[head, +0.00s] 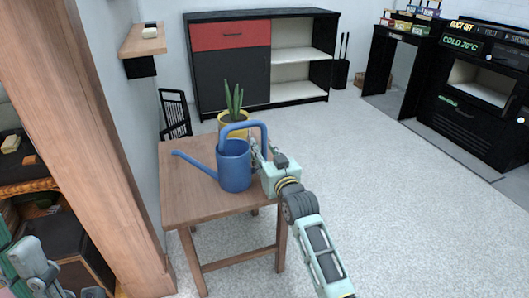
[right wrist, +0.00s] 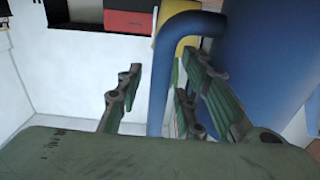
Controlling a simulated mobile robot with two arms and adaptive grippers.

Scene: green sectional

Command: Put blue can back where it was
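The blue can is a watering can (head: 234,170) with a long spout pointing left and an arched handle. It stands upright on a small wooden table (head: 185,205). My right gripper (head: 262,158) is at the can's right side, by the handle. In the right wrist view, my right gripper (right wrist: 160,95) has its fingers apart. The can's blue handle (right wrist: 165,75) passes between them, with a gap to the left finger; contact on the right is unclear. The can's body (right wrist: 270,60) fills the right side. Part of my left arm shows at lower left, but its fingertips are not visible.
A potted plant in a yellow pot (head: 233,118) stands behind the can on the table. A wooden shelf unit (head: 110,130) rises close on the left. A black and red cabinet (head: 230,75) stands at the back wall. Open floor (head: 380,200) lies to the right.

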